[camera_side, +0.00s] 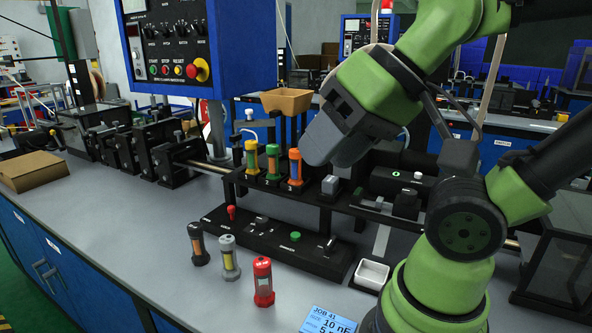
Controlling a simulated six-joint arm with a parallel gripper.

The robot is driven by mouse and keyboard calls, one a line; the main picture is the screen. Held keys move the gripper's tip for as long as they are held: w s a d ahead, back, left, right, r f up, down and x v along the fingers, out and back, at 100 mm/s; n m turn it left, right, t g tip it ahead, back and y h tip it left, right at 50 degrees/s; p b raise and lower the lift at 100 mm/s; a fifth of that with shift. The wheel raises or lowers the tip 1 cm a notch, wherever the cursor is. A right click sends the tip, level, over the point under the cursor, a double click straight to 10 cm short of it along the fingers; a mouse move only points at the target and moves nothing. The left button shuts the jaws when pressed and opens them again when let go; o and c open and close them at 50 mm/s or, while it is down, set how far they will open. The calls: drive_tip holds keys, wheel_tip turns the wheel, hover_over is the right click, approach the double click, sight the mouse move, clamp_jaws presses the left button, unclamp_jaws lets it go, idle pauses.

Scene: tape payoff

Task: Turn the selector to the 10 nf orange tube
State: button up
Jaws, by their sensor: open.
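Three tubes stand upright in a black rack: a yellow one (252,157), a green one (273,161) and an orange one (295,167) at the right. A low black control panel (215,220) lies in front, with a red lever (231,212), a small dark knob that looks like the selector (262,221), and a green button (295,236). The knob's pointing direction is too small to read. My gripper (333,140) is above and right of the orange tube, apart from the panel; its fingertips are not clearly visible. A blue card (329,321) reads JOB 41, 10 nF.
Dark (198,243), grey (229,257) and red (263,281) tubes stand on the bench before the panel. A white tray (371,274) is at the right. A tan bin (286,101) is behind the rack; a blue control box (190,50) hangs above.

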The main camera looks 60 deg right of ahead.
drive_tip(key=shift+o, duration=1.4)
drive_tip(key=shift+w, duration=0.1)
drive_tip(key=w+d+r+m+g+h, duration=0.25)
drive_tip(key=w+m, duration=0.35)
drive_tip(key=w, duration=0.4)
drive_tip(key=m+g+h, duration=0.3)
drive_tip(key=m+g, duration=0.5)
drive_tip(key=m, duration=0.9)
hover_over(262, 219)
drive_tip(key=w+a, duration=0.3)
wheel_tip(262, 219, down, 21)
drive_tip(key=x, duration=0.9)
drive_tip(key=shift+s+f, duration=0.15)
drive_tip(key=shift+f, duration=0.1)
